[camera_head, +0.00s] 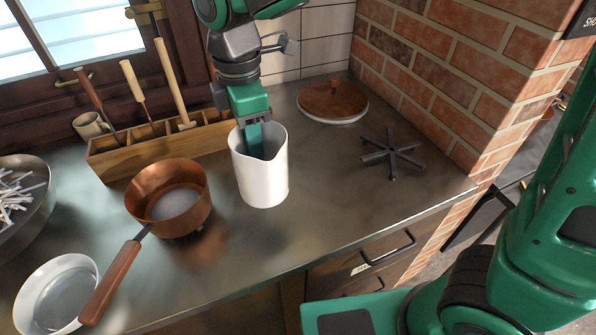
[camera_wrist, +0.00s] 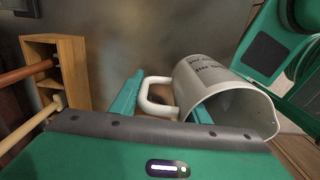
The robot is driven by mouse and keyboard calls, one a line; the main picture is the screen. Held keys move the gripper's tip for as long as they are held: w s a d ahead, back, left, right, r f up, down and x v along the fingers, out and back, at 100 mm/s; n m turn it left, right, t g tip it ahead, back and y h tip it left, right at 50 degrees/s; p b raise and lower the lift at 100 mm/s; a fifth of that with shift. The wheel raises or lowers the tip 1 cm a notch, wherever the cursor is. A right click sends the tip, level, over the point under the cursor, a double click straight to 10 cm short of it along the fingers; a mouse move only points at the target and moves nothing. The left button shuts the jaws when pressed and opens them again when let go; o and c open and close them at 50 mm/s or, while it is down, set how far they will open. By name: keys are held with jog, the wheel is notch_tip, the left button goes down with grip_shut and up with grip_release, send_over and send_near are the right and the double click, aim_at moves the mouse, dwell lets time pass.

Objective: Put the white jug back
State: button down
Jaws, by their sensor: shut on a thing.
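The white jug (camera_head: 262,180) is upright over the metal counter, right of the copper pan. My gripper (camera_head: 254,140) comes down from above at the jug's rear rim and is shut on it. In the wrist view the jug (camera_wrist: 215,85) shows its open mouth, dark lettering on its side and its white handle (camera_wrist: 148,95). The handle lies between the two green fingers of my gripper (camera_wrist: 163,105). I cannot tell whether the jug's base touches the counter.
A copper pan (camera_head: 168,190) and a white bowl (camera_head: 57,290) stand left. A wooden utensil box (camera_head: 140,155) is behind. A round wooden lid (camera_head: 333,98) and a dark metal trivet (camera_head: 392,152) lie right, near the brick wall. Counter in front of the jug is clear.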

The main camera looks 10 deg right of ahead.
jog(key=w+d+f, duration=0.1)
jog(key=d+f, duration=0.1)
jog(key=w+d+f, duration=0.1)
jog(key=d+f, duration=0.1)
jog(key=d, duration=0.1)
jog(key=w+d+f, duration=0.1)
jog(key=w+d, duration=0.1)
jog(key=d, duration=0.1)
jog(key=shift+d+f, duration=0.2)
jog(key=shift+f, duration=2.15)
jog(key=shift+f, duration=0.1)
jog(key=c, duration=1)
grip_release()
notch_tip(320, 180, up, 12)
jog(key=shift+r, duration=0.15)
